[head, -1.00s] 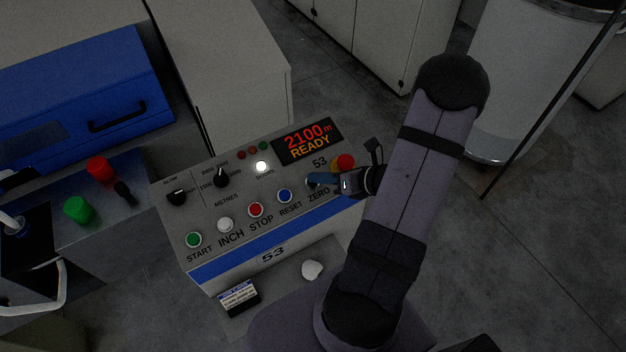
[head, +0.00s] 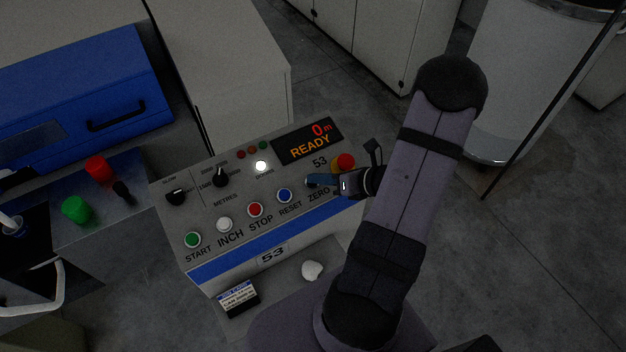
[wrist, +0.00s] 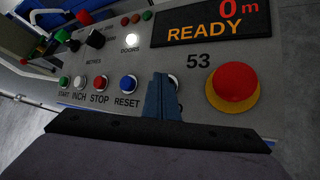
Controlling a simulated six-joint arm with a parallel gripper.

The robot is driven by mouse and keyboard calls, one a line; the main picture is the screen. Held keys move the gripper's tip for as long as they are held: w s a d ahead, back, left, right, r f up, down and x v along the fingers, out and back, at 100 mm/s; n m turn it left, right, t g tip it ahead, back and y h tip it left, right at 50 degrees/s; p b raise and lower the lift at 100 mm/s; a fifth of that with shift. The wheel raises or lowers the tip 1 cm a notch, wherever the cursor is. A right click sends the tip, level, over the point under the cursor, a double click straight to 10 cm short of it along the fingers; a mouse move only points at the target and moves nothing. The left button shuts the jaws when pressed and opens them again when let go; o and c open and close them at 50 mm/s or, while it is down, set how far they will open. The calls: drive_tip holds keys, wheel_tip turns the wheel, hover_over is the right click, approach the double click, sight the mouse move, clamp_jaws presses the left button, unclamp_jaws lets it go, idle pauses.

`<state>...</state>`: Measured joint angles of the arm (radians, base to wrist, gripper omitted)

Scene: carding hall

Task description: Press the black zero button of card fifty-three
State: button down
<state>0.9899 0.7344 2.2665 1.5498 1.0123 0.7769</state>
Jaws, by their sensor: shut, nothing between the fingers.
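The grey control panel of card 53 (head: 215,205) carries a row of buttons marked START, INCH, STOP, RESET and ZERO. My gripper (head: 309,181) is shut and empty, its blue fingertips over the ZERO button's place, just above the ZERO label (head: 319,192). In the wrist view the fingers (wrist: 162,80) cover most of that button; only a bit of pale rim (wrist: 174,81) shows beside them. The black cap is hidden, so I cannot see how far it is pressed. The display (head: 308,141) reads 0 m and READY.
A red mushroom button on a yellow collar (wrist: 235,84) stands close right of my fingers. The blue RESET button (head: 284,195) is close on the left. Two dark knobs (head: 176,197) (head: 220,178) and a lit white lamp (head: 261,166) sit further left.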

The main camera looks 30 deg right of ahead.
drive_tip(key=shift+r, duration=0.1)
drive_tip(key=shift+s+r+p, duration=0.25)
drive_tip(key=shift+r+p, duration=0.5)
drive_tip(key=shift+p, duration=0.1)
drive_tip(key=shift+r, duration=0.1)
drive_tip(key=shift+s+r+p, duration=0.2)
drive_tip(key=shift+r+p, duration=0.55)
drive_tip(key=shift+r, duration=0.05)
drive_tip(key=shift+s+r+p, duration=0.2)
drive_tip(key=shift+r+p, duration=0.5)
drive_tip(key=shift+r, duration=0.1)
drive_tip(key=shift+s+r+p, duration=0.2)
drive_tip(key=shift+r+p, duration=0.55)
drive_tip(key=shift+r, duration=0.05)
drive_tip(key=shift+f, duration=0.1)
